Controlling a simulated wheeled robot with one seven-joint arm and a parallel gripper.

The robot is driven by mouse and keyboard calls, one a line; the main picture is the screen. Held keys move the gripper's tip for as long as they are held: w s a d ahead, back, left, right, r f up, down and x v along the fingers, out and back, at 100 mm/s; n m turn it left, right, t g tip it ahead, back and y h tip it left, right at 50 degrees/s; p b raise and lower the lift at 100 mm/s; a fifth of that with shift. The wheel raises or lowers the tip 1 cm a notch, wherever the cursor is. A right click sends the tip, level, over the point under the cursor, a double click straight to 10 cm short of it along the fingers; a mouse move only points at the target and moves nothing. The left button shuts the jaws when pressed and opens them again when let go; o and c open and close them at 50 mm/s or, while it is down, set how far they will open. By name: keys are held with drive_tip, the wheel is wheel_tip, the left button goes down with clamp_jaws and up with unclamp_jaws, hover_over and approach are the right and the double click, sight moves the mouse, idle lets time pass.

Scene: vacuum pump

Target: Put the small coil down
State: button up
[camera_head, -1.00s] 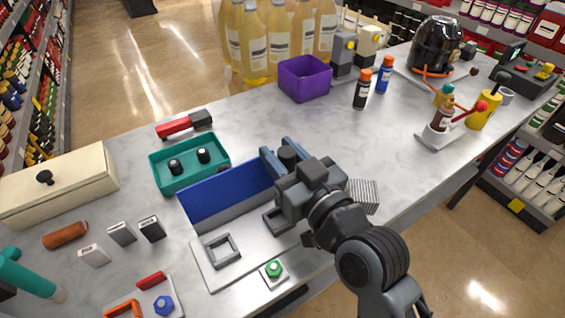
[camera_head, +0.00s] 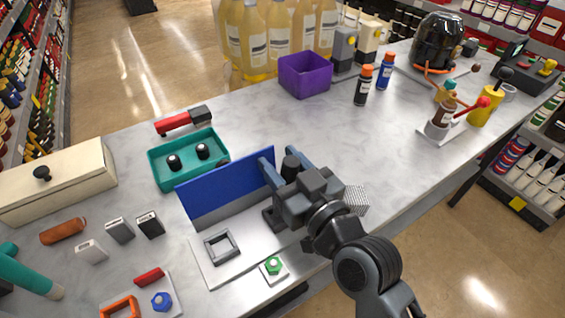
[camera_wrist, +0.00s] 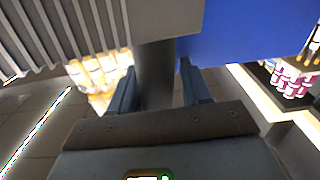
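The small coil, a dark grey cylinder (camera_head: 293,161), stands upright between my fingers. My gripper (camera_head: 284,162) is above the pale plate near the table's front edge, beside the right end of the blue panel. In the wrist view the cylinder (camera_wrist: 155,72) fills the space between the two blue-grey fingertips of my gripper (camera_wrist: 157,80), which appear to touch it on both sides. The cylinder's lower end is hidden by my gripper and wrist in the head view, so I cannot tell whether it touches a surface.
A blue upright panel (camera_head: 225,185) stands left of my gripper. A ribbed grey block (camera_head: 356,200) is close on its right. A square grey frame (camera_head: 221,246) lies on the pale plate (camera_head: 206,268). A teal tray (camera_head: 164,184) holds two black knobs. The table's middle is clear.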

drive_tip(key=shift+o, duration=1.1)
drive_tip(key=shift+r, duration=0.1)
drive_tip(key=shift+s+r+p, duration=0.1)
drive_tip(key=shift+r+p, duration=0.35)
drive_tip(key=shift+p, duration=0.2)
drive_tip(key=b+v, duration=0.3)
drive_tip(key=v, duration=0.9)
drive_tip(key=shift+b, duration=0.4)
drive_tip(key=shift+f, duration=0.2)
